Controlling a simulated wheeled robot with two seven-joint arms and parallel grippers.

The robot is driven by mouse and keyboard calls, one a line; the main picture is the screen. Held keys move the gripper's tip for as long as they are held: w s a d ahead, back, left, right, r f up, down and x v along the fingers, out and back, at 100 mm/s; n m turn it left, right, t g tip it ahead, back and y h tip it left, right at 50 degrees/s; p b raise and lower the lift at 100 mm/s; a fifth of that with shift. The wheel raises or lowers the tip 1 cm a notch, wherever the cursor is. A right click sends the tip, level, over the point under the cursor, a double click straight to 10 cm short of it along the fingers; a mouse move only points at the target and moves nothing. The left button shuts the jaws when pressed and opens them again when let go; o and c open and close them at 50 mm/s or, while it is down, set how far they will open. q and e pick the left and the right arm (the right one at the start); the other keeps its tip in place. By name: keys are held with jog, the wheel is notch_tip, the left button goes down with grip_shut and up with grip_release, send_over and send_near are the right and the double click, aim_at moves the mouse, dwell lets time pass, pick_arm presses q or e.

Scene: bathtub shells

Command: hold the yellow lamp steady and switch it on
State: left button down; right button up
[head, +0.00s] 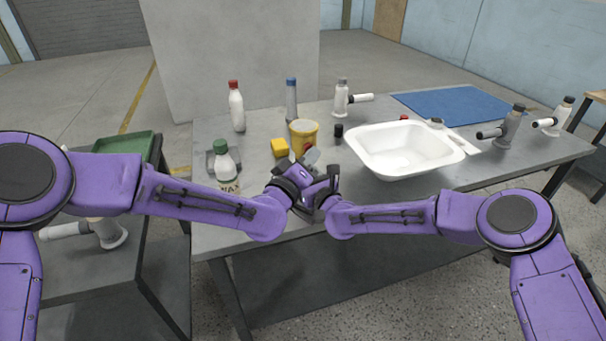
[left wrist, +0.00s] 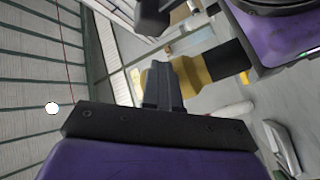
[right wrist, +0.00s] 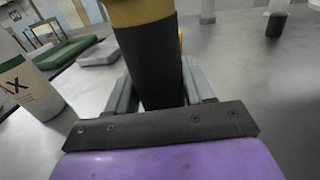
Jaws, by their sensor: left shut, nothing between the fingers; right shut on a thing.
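The yellow lamp (head: 304,133) has a yellow head and a black handle (right wrist: 148,65). My right gripper (right wrist: 155,92) is shut on the black handle and holds the lamp upright, head up. In the left wrist view the lamp's yellow part (left wrist: 195,72) lies behind the fingers of my left gripper (left wrist: 165,78). The left gripper is shut and empty, close to the lamp; I cannot tell whether it touches it. In the head view both grippers meet in front of the lamp and hide its handle. A small red spot shows on the near side, perhaps the switch.
A white wax bottle (head: 225,165) and a yellow block (head: 279,148) stand close by on the left. A red-capped bottle (head: 236,108) and a blue-capped bottle (head: 291,100) stand behind. A white basin (head: 400,165) is on the right, before a blue mat (head: 445,104).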

pick_arm(q)
jog(key=shift+w, duration=0.1)
dwell(0.3)
jog(key=shift+s+d, duration=0.1)
jog(key=shift+s, duration=0.45)
jog(key=s+d, duration=0.2)
jog(key=s, duration=0.3)
jog(key=shift+s, duration=0.35)
pick_arm(e)
jog(key=o, duration=1.2)
jog(key=shift+o, duration=0.2)
